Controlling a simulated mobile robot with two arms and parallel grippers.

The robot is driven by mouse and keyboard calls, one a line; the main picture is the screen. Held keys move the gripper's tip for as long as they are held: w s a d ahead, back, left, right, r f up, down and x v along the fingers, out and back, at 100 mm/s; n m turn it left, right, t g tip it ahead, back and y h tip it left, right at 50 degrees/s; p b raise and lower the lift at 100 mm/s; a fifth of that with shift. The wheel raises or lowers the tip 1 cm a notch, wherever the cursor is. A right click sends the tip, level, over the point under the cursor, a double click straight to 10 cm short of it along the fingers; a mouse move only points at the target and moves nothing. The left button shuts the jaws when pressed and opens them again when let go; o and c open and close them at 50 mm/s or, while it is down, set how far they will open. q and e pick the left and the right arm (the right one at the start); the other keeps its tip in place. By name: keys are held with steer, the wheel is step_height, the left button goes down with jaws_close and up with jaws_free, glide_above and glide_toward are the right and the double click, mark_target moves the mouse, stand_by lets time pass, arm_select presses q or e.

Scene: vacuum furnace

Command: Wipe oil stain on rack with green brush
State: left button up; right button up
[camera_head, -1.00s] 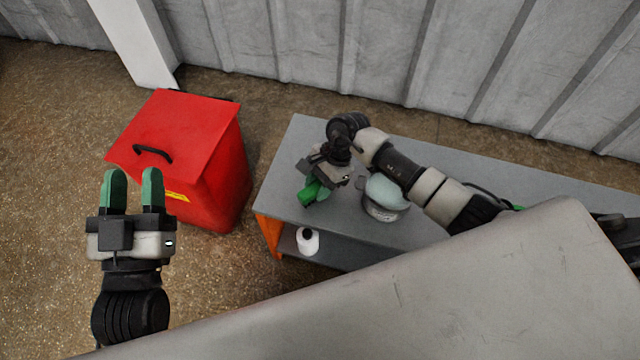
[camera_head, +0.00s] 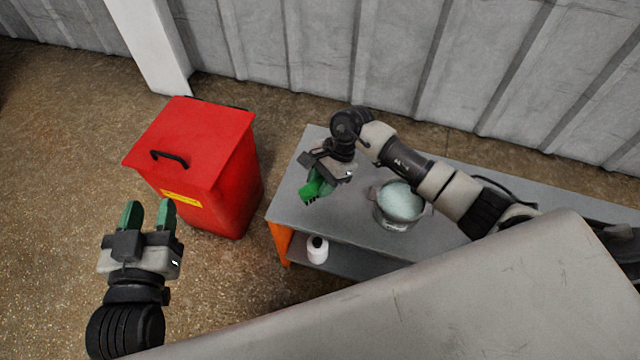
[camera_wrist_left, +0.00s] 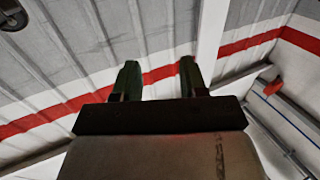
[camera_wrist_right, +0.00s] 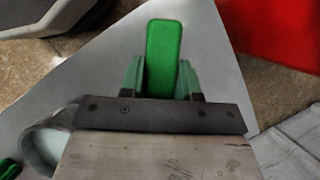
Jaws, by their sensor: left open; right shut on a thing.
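The green brush (camera_wrist_right: 163,58) is held between the fingers of my right gripper (camera_wrist_right: 160,80), which is shut on it. In the head view the brush (camera_head: 311,190) and my right gripper (camera_head: 322,178) are over the left end of the grey rack top (camera_head: 290,205). I cannot tell whether the brush touches the surface. Its bristles are hidden. No oil stain can be made out. My left gripper (camera_head: 149,216) is open and empty, in the air at the lower left, in front of the red bin. In the left wrist view its fingers (camera_wrist_left: 155,82) have nothing between them.
A red lidded bin (camera_head: 205,150) stands left of the rack. A metal pot with pale contents (camera_head: 399,203) stands on the rack, right of my right gripper. A white roll (camera_head: 317,250) is on the lower shelf. A corrugated wall (camera_head: 400,60) runs behind.

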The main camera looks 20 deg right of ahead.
steer(key=shift+r+p, duration=0.45)
steer(key=shift+r, duration=0.5)
arm_select(q)
steer(key=s+a+f+g+y, duration=0.1)
steer(key=s+a+f+g, duration=0.1)
steer(key=f+g, duration=0.3)
steer(key=shift+s+f+y+p, duration=0.2)
steer(key=shift+s+y+p, duration=0.15)
steer(key=shift+s, duration=0.35)
arm_select(e)
steer(key=shift+r, duration=0.8)
